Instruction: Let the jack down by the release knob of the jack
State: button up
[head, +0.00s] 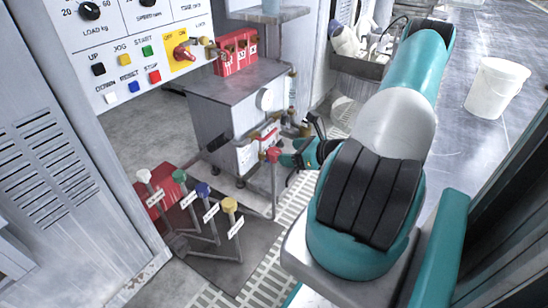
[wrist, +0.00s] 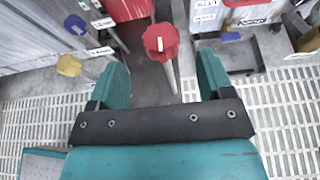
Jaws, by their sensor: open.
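A red knob (head: 272,154) tops a thin upright post beside the grey cabinet. In the wrist view the red knob (wrist: 161,42) has a white mark and shows between and just beyond my fingertips. My gripper (head: 288,162) is open, its teal fingers on either side of the knob's line; I see no contact. Left of it stand several tagged posts with a white knob (head: 144,176), a green knob (head: 179,176), a blue knob (head: 203,189) and a yellow knob (head: 229,205). The tags are too small to read, so I cannot tell which knob belongs to the jack.
A grey cabinet (head: 228,85) with red boxes (head: 236,50) stands behind the posts. A control panel (head: 128,50) is at upper left. A white bucket (head: 497,88) stands on the floor at right. Pale grating (head: 262,278) runs along the floor below my arm.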

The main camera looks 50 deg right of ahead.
aim_at(275, 151)
jog(key=b+x, duration=0.2)
jog(key=x, duration=0.5)
jog(key=c, duration=0.9)
